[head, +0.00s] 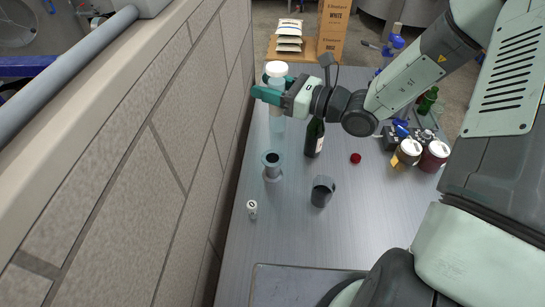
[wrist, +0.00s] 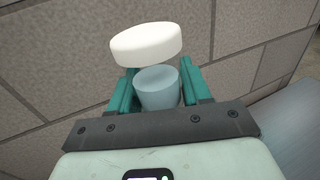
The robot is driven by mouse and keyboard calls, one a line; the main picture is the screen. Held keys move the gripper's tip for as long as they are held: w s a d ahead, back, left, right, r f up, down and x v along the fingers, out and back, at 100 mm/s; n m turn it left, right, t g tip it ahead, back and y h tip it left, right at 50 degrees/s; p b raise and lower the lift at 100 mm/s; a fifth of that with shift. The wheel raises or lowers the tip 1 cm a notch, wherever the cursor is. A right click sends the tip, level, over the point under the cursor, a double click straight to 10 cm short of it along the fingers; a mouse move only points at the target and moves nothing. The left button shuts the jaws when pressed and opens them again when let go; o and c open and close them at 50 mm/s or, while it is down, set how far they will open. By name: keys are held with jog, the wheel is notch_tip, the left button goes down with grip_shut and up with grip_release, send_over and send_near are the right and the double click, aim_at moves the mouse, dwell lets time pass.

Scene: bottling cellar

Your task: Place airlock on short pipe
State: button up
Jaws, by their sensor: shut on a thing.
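The airlock, a pale blue translucent body with a white round cap (head: 277,69), is between the green fingers of my gripper (head: 270,90). My gripper is shut on its body below the cap, and the airlock hangs roughly upright. The wrist view shows its white cap (wrist: 146,43) and its blue tapered body (wrist: 158,88) between the fingers (wrist: 160,92). What looks like the short pipe, a grey-blue flanged tube with an open dark top (head: 272,172), stands upright on the table, nearer the camera than the airlock and apart from it.
A block wall (head: 170,130) runs close along the table's left side. A dark bottle (head: 314,140), a dark grey cup (head: 322,191), a red cap (head: 355,158) and a small white piece (head: 252,208) stand around the pipe. Jars (head: 405,155) are at right.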

jog(key=s+a+g, duration=0.1)
jog(key=s, duration=0.1)
send_over(266, 156)
notch_tip(266, 156, down, 10)
jog(key=shift+w+f, duration=0.1)
jog(key=shift+f, duration=2.35)
jog(key=shift+f, duration=0.2)
jog(key=o, duration=1.1)
jog(key=shift+c, duration=0.2)
jog(key=shift+r, duration=0.15)
jog(key=v, duration=1.2)
jog(key=shift+d, duration=0.1)
